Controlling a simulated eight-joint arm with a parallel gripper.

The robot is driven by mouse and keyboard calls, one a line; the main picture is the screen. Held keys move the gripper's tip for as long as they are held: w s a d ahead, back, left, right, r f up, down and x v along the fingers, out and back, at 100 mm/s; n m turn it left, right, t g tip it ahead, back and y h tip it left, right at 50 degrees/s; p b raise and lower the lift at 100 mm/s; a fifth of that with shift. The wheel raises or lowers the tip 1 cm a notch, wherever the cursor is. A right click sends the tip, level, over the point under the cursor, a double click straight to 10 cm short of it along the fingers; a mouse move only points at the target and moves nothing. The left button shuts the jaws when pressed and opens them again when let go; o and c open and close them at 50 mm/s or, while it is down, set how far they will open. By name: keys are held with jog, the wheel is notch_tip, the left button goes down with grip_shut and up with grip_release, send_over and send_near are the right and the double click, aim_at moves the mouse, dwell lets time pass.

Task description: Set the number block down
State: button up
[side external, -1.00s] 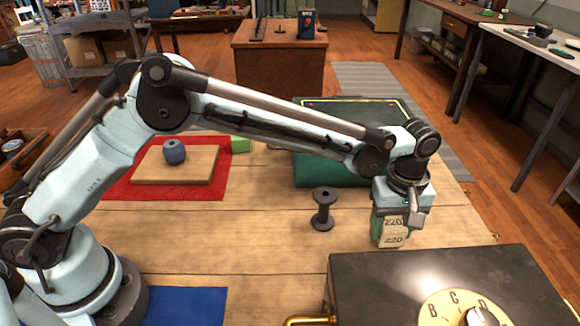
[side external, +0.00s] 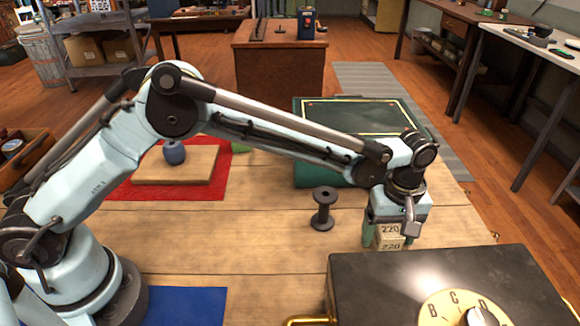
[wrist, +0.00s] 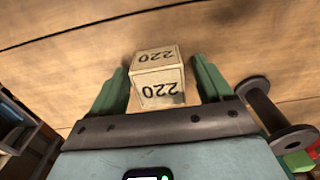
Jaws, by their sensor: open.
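The number block (side external: 391,236) is a pale cube marked 220 on its faces. It is at the right of the wooden table, just behind the dark box, and appears to rest upright on the tabletop. My gripper (side external: 389,240) is open around it, with a green finger on either side. In the wrist view the block (wrist: 158,78) lies between the spread fingers of my gripper (wrist: 160,80), with a gap on both sides. The block's underside is hidden.
A dark spool (side external: 323,209) stands left of the gripper. A black box with a lettered dial (side external: 430,275) is close in front. A green case (side external: 320,173) is behind. A red mat (side external: 120,188) holds a board (side external: 190,178) and blue knob-like piece (side external: 174,152). The table's middle is clear.

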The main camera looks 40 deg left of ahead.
aim_at(390, 229)
notch_tip(390, 229, up, 11)
jog(key=s+a+r+m+t, duration=0.1)
jog(key=a+r+m, duration=0.1)
jog(key=a+r, duration=0.5)
jog(key=s+a+f+m+t, duration=0.2)
jog(key=s+a+m+t, duration=0.1)
jog(key=s+a, duration=0.4)
jog(key=s+a+f+m+t, duration=0.2)
jog(key=s+a, duration=0.6)
jog(key=a, duration=0.4)
jog(key=shift+s+a+f+m+t, duration=0.2)
jog(key=shift+a+f+m+t, duration=0.15)
jog(key=shift+m+t, duration=0.45)
